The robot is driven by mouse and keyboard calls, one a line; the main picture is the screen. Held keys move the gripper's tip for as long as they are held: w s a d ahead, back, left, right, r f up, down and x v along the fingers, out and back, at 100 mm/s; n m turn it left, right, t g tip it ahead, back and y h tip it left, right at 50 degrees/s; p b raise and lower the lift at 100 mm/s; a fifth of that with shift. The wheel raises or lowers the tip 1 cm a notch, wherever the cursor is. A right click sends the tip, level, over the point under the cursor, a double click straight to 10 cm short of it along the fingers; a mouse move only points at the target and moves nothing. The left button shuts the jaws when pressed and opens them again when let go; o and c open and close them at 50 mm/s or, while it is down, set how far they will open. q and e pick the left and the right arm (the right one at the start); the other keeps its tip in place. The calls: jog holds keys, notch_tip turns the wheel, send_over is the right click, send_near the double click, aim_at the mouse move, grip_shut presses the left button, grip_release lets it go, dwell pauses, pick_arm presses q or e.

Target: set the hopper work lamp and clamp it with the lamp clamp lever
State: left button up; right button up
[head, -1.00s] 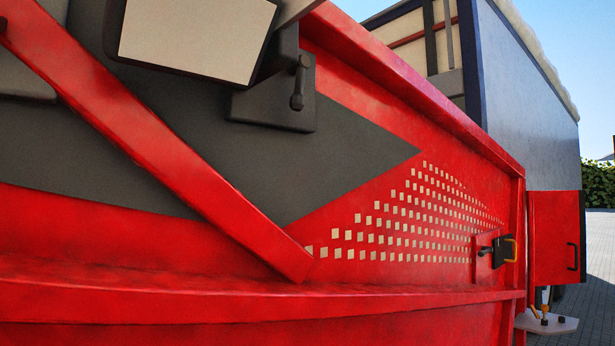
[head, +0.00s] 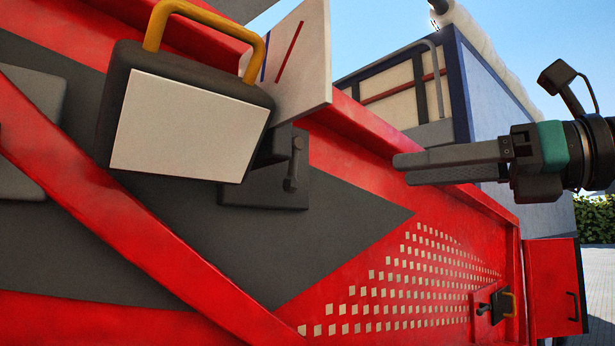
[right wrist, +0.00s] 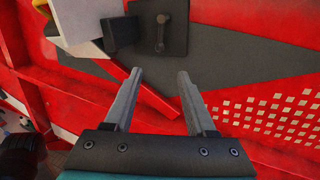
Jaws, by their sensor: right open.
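The work lamp (head: 188,128) is a dark box with a pale front panel and a yellow handle (head: 215,25). It is mounted on the red hopper wall at upper left in the head view. The dark lamp clamp lever (head: 292,165) stands on a dark plate to the right of the lamp; it also shows in the right wrist view (right wrist: 161,32). My right gripper (head: 400,168) is at the right, apart from the lever. In the right wrist view its two fingers (right wrist: 158,75) are apart with nothing between them. My left gripper is not in view.
A white board (head: 300,65) with a blue and a red line stands behind the lamp. A red diagonal beam (head: 130,230) crosses the wall at left. The air before the perforated panel is clear.

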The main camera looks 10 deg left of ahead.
aim_at(297, 182)
jog(key=p+x, duration=0.3)
jog(key=x, duration=1.2)
jog(key=shift+a, duration=0.1)
grip_shut()
dwell(0.9)
